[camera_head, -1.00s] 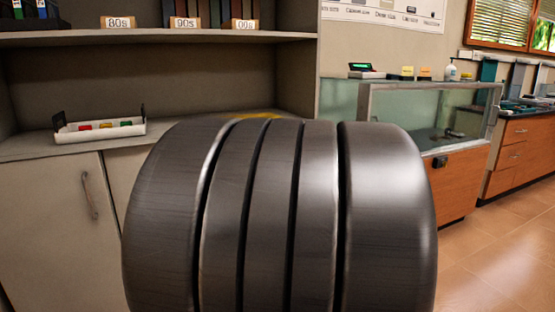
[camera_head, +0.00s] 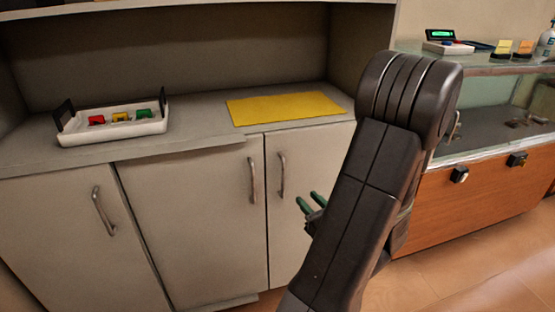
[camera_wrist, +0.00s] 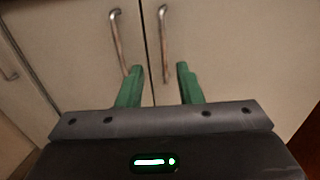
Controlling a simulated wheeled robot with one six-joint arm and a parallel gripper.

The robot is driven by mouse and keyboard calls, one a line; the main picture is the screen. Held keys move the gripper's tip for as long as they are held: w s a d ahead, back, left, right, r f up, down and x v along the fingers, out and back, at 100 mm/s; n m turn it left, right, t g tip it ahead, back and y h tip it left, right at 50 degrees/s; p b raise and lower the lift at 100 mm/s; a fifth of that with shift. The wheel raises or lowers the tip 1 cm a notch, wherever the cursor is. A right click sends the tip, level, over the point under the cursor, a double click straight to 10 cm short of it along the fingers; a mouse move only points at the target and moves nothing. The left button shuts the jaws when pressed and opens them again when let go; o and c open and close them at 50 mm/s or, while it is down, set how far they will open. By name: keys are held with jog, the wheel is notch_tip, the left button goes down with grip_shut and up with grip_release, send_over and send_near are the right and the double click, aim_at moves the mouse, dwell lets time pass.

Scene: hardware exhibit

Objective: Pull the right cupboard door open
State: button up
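The right cupboard door (camera_head: 296,225) is pale and closed, with a curved vertical metal handle (camera_head: 282,175) near its left edge. My arm hides its right part. In the wrist view the right door's handle (camera_wrist: 164,45) shows ahead, its lower end between the lines of my fingers. My gripper (camera_head: 311,203) has green fingers and is in front of the right door, low and to the right of the handle in the head view. In the wrist view my gripper (camera_wrist: 158,82) is open and empty, with a gap between its fingers. It does not appear to touch the handle.
The neighbouring door (camera_head: 195,225) has its own handle (camera_head: 252,180) close by on the left. A white tray (camera_head: 113,124) with small coloured items and a yellow mat (camera_head: 285,107) lie on the counter. A glass display case (camera_head: 480,130) stands to the right.

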jog(key=b, duration=0.1)
send_near(286, 174)
jog(key=w+a+r, duration=0.3)
jog(key=a+r, duration=0.1)
jog(key=a, duration=0.1)
jog(key=shift+w+a, duration=0.1)
jog(key=shift+w, duration=0.05)
grip_shut()
